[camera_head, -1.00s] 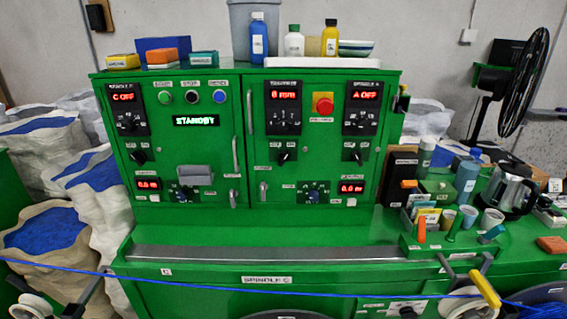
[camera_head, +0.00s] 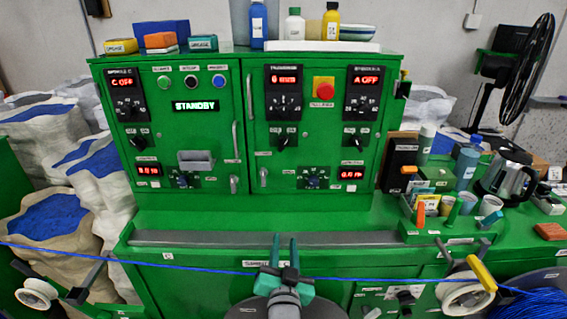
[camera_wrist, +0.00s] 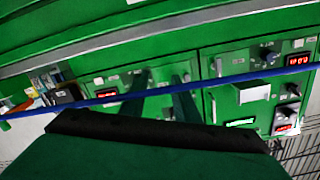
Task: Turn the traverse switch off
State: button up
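The traverse switch appears to be the black rotary knob (camera_head: 283,141) on the middle panel of the green cabinet (camera_head: 222,130), below a red display (camera_head: 284,78). Its label is too small to read surely, and its pointer looks tilted, not clearly on or off. My gripper (camera_head: 285,243) is at the bottom centre of the head view, well below the knob and in front of the bench edge. Its two green fingers point up, apart and with nothing between them. They also show blurred in the wrist view (camera_wrist: 158,88). I cannot pick out the traverse switch there.
A taut blue cable (camera_head: 150,265) crosses in front of the bench at my gripper's height; it also crosses the wrist view (camera_wrist: 230,80). Similar knobs sit left (camera_head: 138,142) and right (camera_head: 356,141). A red stop button (camera_head: 323,87) is nearby. Cups and a kettle (camera_head: 505,175) stand right.

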jog(key=m, duration=0.2)
send_near(284, 145)
jog(key=s+f, duration=0.1)
jog(key=s, duration=0.1)
jog(key=shift+t, duration=0.4)
jog(key=w, duration=1)
jog(key=shift+w, duration=0.2)
grip_shut()
